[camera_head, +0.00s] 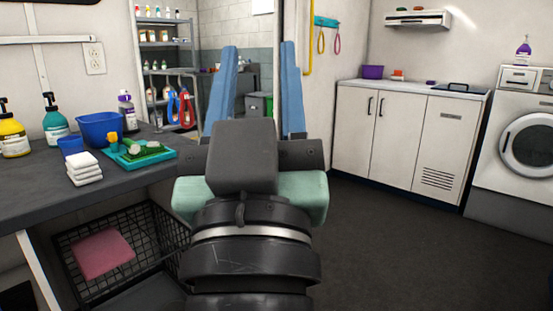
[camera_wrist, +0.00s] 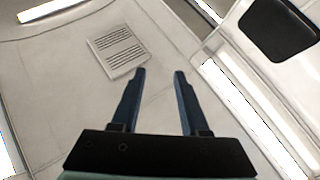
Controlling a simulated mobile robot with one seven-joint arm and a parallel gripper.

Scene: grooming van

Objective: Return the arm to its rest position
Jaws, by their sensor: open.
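My gripper (camera_head: 259,88) is raised in the middle of the head view, with its two blue fingers pointing up and spread apart. It is open, and nothing shows between the fingers. In the wrist view my gripper (camera_wrist: 160,75) is also open and empty, facing a pale ceiling or wall surface. My arm's dark wrist links and a pale green part fill the lower middle of the head view and hide the floor behind them.
A dark counter (camera_head: 30,185) at left holds bottles, a blue bin (camera_head: 100,129), folded white cloths (camera_head: 84,170) and a teal tray (camera_head: 160,160). A wire basket (camera_head: 150,240) sits below. White cabinets (camera_head: 375,135) and a washer (camera_head: 525,145) stand right. Floor (camera_head: 400,240) at right is clear.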

